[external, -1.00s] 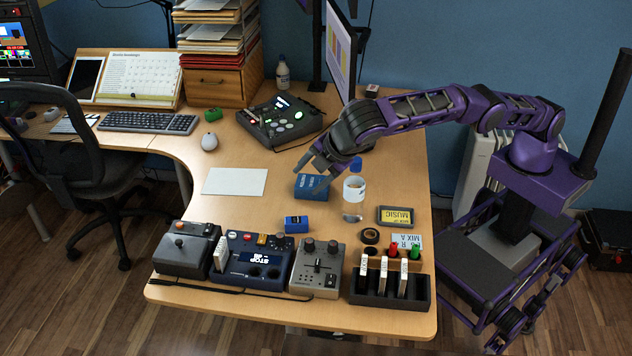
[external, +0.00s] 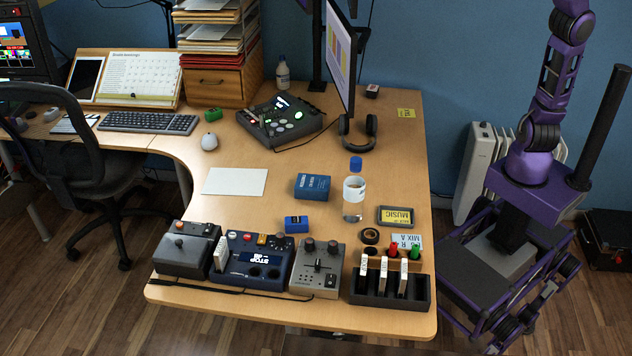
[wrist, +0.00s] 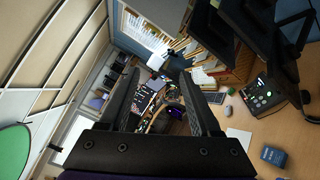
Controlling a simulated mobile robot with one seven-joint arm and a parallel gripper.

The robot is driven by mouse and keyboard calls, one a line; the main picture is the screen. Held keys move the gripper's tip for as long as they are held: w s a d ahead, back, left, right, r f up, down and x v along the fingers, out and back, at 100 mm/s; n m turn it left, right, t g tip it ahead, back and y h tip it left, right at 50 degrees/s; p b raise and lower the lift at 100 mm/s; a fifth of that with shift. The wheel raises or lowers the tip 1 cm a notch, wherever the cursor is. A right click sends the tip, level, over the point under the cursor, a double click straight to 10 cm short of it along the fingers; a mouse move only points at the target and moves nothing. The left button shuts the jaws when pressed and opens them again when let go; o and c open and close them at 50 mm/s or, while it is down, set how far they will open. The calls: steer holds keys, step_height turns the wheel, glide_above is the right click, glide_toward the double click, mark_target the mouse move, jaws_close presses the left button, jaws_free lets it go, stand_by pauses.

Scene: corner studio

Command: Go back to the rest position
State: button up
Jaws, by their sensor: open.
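My gripper (wrist: 158,105) shows in the wrist view with its two dark fingers spread apart and nothing between them. In the external view my purple arm rises straight up from my base at the right, and its end goes out of the top of the frame, so my gripper is hidden there. The arm is clear of the wooden table (external: 290,190).
On the table are a clear bottle with a blue cap (external: 354,190), a blue box (external: 312,186), black headphones (external: 358,133), a monitor (external: 340,60) and a black card rack (external: 390,290). A white radiator (external: 478,170) stands by the wall. An office chair (external: 75,165) is at the left.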

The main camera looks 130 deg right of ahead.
steer(key=s+d+f+n+g+y+b, duration=0.1)
steer(key=s+d+f, duration=0.25)
steer(key=d, duration=0.55)
steer(key=s+d+f+n+g, duration=0.1)
steer(key=s+d+f, duration=0.25)
steer(key=d, duration=0.65)
steer(key=w+d+f+n+t+y, duration=0.1)
steer(key=w+d+f+y, duration=0.1)
steer(key=f, duration=0.4)
steer(key=w+d+f+t+y, duration=0.1)
steer(key=w+f, duration=0.2)
steer(key=f, duration=0.3)
steer(key=w+a+f+m+t+y+p, duration=0.35)
steer(key=a+f+y, duration=0.35)
steer(key=a+f, duration=0.7)
steer(key=s+a+f+m+y+p, duration=0.1)
steer(key=a+f, duration=0.4)
steer(key=a, duration=0.5)
steer(key=s+a+f+m+y+p, duration=0.1)
steer(key=s+a+f+m+y, duration=0.2)
steer(key=a, duration=0.8)
steer(key=s+a+f+m+y+p, duration=0.2)
steer(key=s+a+f+m+y, duration=0.1)
steer(key=s+a+f, duration=0.4)
steer(key=a, duration=0.3)
steer(key=shift+a+f, duration=0.2)
steer(key=shift+f, duration=0.1)
